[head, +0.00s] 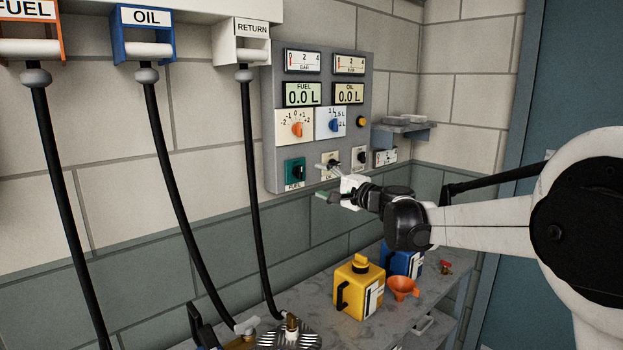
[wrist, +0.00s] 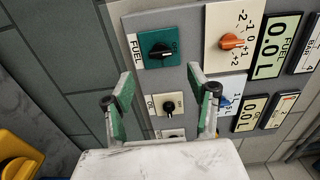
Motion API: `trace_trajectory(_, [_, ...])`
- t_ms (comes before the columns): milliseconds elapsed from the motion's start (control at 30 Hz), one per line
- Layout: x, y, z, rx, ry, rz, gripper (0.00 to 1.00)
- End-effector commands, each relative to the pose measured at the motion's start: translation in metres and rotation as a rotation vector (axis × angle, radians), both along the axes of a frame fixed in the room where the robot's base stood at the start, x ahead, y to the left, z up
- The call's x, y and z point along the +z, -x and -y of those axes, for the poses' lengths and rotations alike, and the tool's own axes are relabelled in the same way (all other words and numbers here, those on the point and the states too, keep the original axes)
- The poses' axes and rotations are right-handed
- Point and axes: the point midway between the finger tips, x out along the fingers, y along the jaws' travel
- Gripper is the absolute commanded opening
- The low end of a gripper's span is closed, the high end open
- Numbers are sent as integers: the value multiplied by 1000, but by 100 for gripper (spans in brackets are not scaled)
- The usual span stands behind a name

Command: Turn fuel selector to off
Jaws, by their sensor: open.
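The fuel selector (head: 295,172) is a black knob on a green plate marked FUEL, at the lower left of the grey panel. In the wrist view the fuel selector (wrist: 160,50) lies beyond the fingertips, near the top middle. Its handle appears to lie toward small lettering at the plate's right, too small to read surely. My gripper (head: 327,180) is open and empty in front of the panel's lower edge, right of the green plate. In the wrist view my gripper's (wrist: 160,82) green-padded fingers stand apart, touching no knob that I can make out.
A cream OIL selector (wrist: 169,105) shows between my fingers. Orange (head: 297,129) and blue (head: 335,126) dials sit above on the panel (head: 271,110). Below, a bench holds a yellow can (head: 358,290), a blue can and an orange funnel (head: 402,286). Black hoses hang left.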

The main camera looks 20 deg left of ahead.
Motion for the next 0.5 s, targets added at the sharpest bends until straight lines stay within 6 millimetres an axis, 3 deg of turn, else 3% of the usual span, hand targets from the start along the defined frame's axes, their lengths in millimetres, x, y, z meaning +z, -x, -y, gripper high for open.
trace_trajectory(200, [0, 12, 20, 0, 0, 0, 54])
trace_trajectory(500, [0, 14, 23, 0, 0, 0, 54])
